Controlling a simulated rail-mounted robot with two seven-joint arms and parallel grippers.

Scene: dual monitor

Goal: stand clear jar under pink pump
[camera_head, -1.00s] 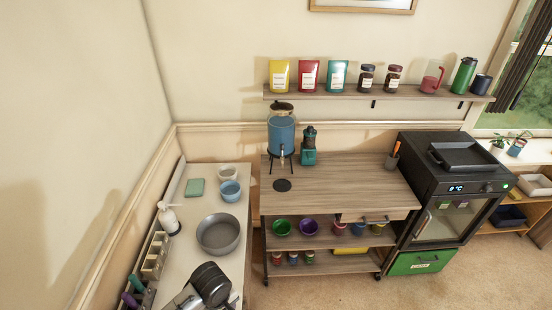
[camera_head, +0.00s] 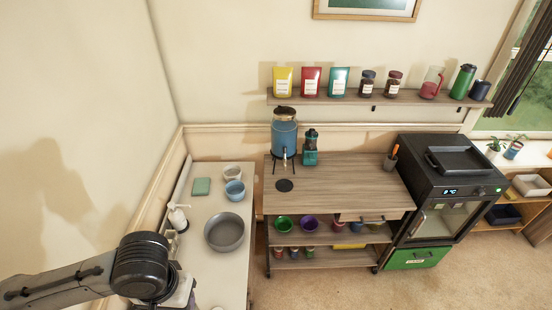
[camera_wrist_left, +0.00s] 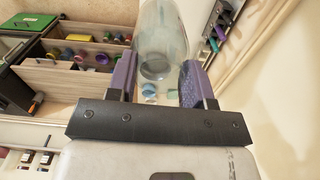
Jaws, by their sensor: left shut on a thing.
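My left gripper (camera_wrist_left: 156,80) has two purple fingers shut on a clear jar (camera_wrist_left: 163,35), one on each side. The jar looks like empty, see-through glass, and its top runs out of the left wrist view. In the head view, my left arm's dark wrist hides the jar and most of the gripper, at the lower left over the side counter. A white pump bottle (camera_head: 177,219) stands on that counter just beyond my wrist. I see no clearly pink pump. My right gripper is not in view.
The counter (camera_head: 206,272) also holds a grey bowl (camera_head: 224,232), small bowls (camera_head: 235,190) and a green pad (camera_head: 201,186). A wooden cart (camera_head: 340,185) carries a blue drink dispenser (camera_head: 284,137) and a teal grinder (camera_head: 310,150). The cart's middle is clear.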

